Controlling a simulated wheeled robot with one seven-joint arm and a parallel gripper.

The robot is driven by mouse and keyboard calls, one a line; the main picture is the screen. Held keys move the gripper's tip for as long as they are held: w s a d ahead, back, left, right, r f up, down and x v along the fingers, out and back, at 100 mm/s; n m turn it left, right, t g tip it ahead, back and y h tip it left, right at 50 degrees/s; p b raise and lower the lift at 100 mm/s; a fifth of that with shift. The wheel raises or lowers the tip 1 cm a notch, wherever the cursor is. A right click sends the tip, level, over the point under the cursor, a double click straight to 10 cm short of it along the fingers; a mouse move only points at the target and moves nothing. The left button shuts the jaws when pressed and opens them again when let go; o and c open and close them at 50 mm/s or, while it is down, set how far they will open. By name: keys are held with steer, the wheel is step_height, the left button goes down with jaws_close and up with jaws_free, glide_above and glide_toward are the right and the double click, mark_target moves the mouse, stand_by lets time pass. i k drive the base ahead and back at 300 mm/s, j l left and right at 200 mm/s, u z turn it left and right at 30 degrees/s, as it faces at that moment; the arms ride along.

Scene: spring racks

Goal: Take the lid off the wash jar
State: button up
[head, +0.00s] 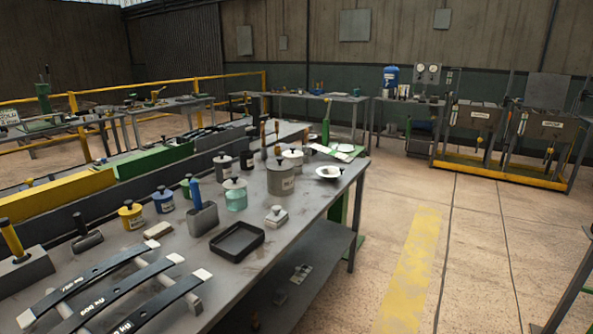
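Several lidded jars with dark knobs stand on the grey workbench (262,235). A pale green, glass-like jar (236,200) has a grey lid (235,184) sitting on it. A larger grey lidded jar (281,180) stands behind it to the right, its label too small to read. A yellow jar (131,216), a blue jar (163,202) and a dark jar (222,166) also have lids on. I cannot tell by label which is the wash jar. My gripper is not in view.
A blue-handled tool in a grey block (201,215) stands left of the green jar. Black leaf springs (115,285) fill the near left. Open floor (470,240) lies right.

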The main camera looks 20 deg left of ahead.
mark_target(235, 183)
steer(key=i+u, duration=0.2)
steer(key=i, duration=0.45)
steer(key=i+l+u, duration=0.25)
steer(key=i, duration=0.4)
